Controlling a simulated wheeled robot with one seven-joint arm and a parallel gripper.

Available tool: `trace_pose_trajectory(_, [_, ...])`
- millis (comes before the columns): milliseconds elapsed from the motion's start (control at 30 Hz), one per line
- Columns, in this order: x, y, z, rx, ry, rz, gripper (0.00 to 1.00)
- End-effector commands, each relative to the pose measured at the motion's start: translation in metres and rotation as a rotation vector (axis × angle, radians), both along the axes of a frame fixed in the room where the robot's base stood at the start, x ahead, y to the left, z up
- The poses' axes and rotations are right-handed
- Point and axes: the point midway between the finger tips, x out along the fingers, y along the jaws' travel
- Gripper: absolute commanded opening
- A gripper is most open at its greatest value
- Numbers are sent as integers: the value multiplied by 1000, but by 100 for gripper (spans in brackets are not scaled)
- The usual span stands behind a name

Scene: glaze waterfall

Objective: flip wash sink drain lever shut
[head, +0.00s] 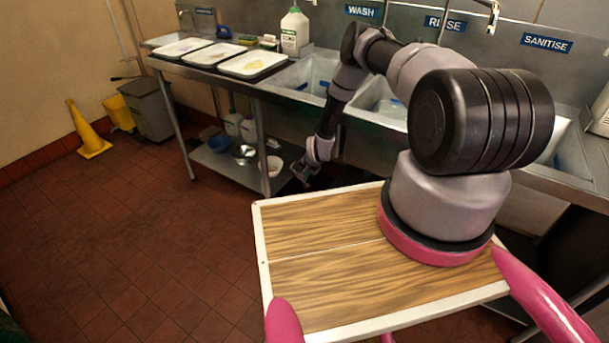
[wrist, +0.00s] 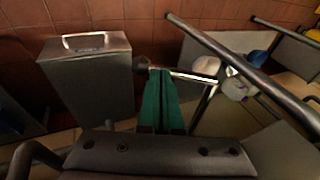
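My gripper (head: 305,172) is low under the front of the wash sink (head: 292,76), beside the lower shelf in the head view. In the wrist view its two green fingers (wrist: 160,74) lie together, shut, with no clear gap between them. A metal drain lever (wrist: 197,76) with a black knob (wrist: 140,64) runs across just at the fingertips. The knob shows left of the fingers and the rod shows right of them. I cannot tell whether the fingers touch the rod. The lever is not discernible in the head view.
A grey metal box (wrist: 88,82) stands left of the lever. Bowls (wrist: 207,65) and bottles (wrist: 236,89) are to the right. In the head view, trays (head: 253,64) lie on the counter, a bin (head: 150,108) and yellow floor sign (head: 88,132) stand left, and open floor lies between.

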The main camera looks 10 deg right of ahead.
Motion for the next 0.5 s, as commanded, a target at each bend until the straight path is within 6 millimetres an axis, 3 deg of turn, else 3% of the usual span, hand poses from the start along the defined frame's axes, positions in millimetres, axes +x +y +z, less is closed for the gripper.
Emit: trace_pose_trajectory(500, [8, 9, -37, -1, 1, 0, 0])
